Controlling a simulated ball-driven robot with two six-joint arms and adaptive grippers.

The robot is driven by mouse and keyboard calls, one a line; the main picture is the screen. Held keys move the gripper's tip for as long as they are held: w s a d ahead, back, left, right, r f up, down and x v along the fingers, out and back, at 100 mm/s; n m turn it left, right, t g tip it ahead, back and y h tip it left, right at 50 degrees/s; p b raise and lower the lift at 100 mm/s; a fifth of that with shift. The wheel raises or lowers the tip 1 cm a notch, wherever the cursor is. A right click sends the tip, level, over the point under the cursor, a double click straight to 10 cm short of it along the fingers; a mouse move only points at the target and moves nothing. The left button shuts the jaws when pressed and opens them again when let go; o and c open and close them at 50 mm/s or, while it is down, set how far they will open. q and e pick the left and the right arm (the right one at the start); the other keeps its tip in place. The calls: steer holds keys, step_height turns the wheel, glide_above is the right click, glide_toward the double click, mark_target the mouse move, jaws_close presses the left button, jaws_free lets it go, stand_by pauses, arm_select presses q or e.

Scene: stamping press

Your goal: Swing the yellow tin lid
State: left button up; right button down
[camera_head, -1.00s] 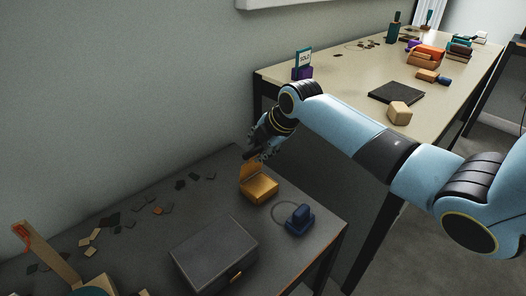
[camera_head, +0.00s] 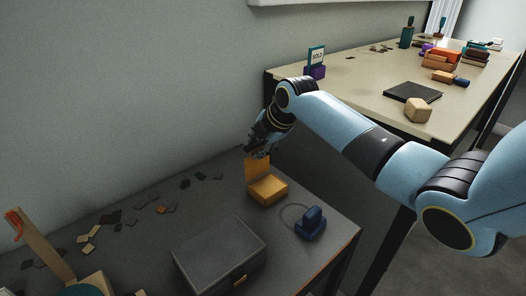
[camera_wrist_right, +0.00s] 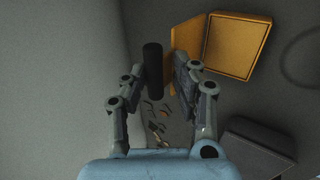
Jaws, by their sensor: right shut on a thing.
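The yellow tin (camera_head: 269,191) stands on the dark table, and it also shows in the wrist view (camera_wrist_right: 236,46). Its yellow lid (camera_head: 257,170) stands up at the tin's back edge, and in the wrist view the lid (camera_wrist_right: 183,40) is seen nearly edge-on. My right gripper (camera_head: 258,149) is at the lid's top and is shut on it. In the wrist view a dark cylinder (camera_wrist_right: 153,67) shows between the fingers beside the lid; whether it belongs to the lid I cannot tell. The finger contact is partly hidden. My left gripper is not in view.
A dark grey case (camera_head: 219,252) lies in front of the tin. A blue object (camera_head: 311,222) stands at its right. Several flat dark and tan pieces (camera_head: 131,220) lie to the left. A wall runs behind the table. A pale table (camera_head: 362,77) stands beyond.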

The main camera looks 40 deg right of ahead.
steer(key=shift+w, duration=0.25)
steer(key=shift+w+f, duration=0.1)
steer(key=c, duration=2.1)
jaws_free()
steer(key=shift+w+f, duration=0.1)
steer(key=shift+w, duration=0.05)
steer(key=o, duration=1.2)
steer(key=shift+w, duration=0.1)
